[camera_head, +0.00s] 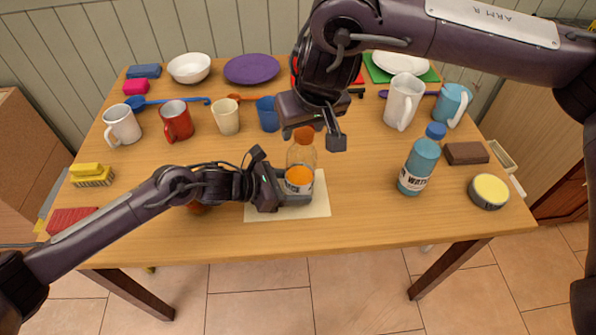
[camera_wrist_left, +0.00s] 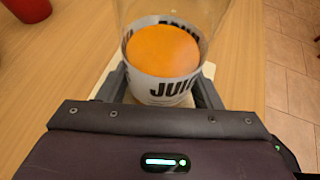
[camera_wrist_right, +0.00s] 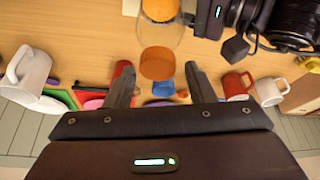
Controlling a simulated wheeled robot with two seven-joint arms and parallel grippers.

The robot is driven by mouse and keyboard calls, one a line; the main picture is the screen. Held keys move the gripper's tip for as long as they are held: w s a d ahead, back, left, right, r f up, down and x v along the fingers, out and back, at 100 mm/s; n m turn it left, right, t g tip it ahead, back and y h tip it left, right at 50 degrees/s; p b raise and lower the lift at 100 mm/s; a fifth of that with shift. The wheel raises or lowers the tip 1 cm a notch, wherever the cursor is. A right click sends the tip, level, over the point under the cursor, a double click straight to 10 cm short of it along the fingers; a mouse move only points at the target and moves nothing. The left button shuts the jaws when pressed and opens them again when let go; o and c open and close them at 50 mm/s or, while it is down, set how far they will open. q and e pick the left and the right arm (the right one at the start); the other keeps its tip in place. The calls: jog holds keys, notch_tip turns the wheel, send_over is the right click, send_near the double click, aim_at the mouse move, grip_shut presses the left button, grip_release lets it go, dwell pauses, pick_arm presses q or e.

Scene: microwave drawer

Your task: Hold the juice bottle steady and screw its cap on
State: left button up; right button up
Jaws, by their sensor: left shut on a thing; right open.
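The clear juice bottle (camera_head: 301,158) stands upright on a cream mat (camera_head: 262,211), with orange juice low inside. Its label shows in the left wrist view (camera_wrist_left: 160,88). My left gripper (camera_head: 297,190) is shut around the bottle's lower part, one finger on each side. The orange cap (camera_head: 303,134) sits at the top of the bottle; how tightly it is seated I cannot tell. My right gripper (camera_head: 314,138) is open above and around the cap's level, pointing down. In the right wrist view the cap (camera_wrist_right: 157,65) lies between and beyond the open fingers (camera_wrist_right: 160,80).
A blue water bottle (camera_head: 420,162) and a yellow-topped tin (camera_head: 488,191) stand to the right. Mugs and cups, including a red mug (camera_head: 177,121) and blue cup (camera_head: 267,114), stand behind.

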jog(key=n, duration=0.2)
jog(key=n+g+y, duration=0.1)
jog(key=n, duration=0.1)
jog(key=shift+n+y, duration=0.3)
jog(key=shift+n, duration=0.1)
jog(key=n+g+y, duration=0.1)
jog(key=n, duration=0.3)
jog(key=shift+a+n, duration=0.1)
jog(key=shift+n, duration=0.2)
jog(key=n+g, duration=0.1)
jog(key=n, duration=0.1)
jog(key=n+g, duration=0.1)
jog(key=n, duration=0.1)
jog(key=shift+n+y, duration=0.3)
jog(key=shift+n, duration=0.1)
jog(key=n+g, duration=0.2)
jog(key=n, duration=0.2)
jog(key=shift+n, duration=0.4)
jog(key=shift+c, duration=0.4)
jog(key=c, duration=0.9)
